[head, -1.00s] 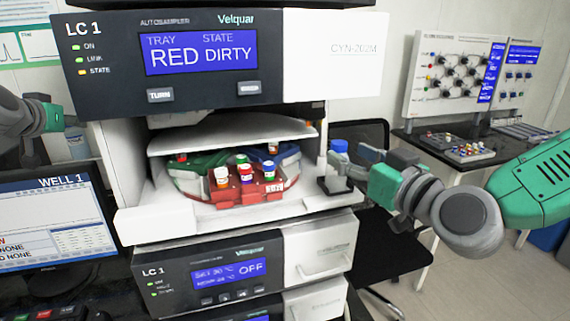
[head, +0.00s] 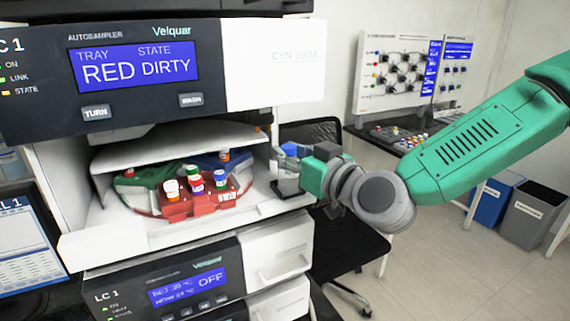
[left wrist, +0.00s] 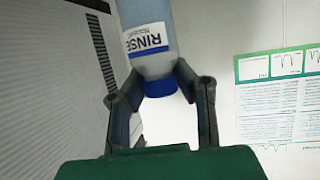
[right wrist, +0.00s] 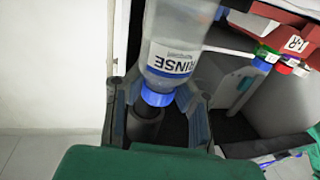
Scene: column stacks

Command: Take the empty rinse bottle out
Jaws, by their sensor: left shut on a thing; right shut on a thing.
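A rinse bottle with a blue cap (head: 289,149) stands at the right front corner of the open autosampler bay. My right gripper (head: 300,164) is at it from the right. In the right wrist view this bottle (right wrist: 185,35) looks clear, with a white RINSE label, and my right gripper (right wrist: 155,98) is shut on it near the cap. In the left wrist view my left gripper (left wrist: 158,88) is shut on another RINSE bottle (left wrist: 148,14), pale bluish with a blue cap. The left gripper is outside the head view now.
The autosampler (head: 275,60) reads RED DIRTY. Its bay holds a carousel with a red tray (head: 205,205) of capped vials close left of the bottle. A black chair (head: 350,240) stands at right. A blue bin (head: 493,200) and a grey bin (head: 535,212) stand at the back right.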

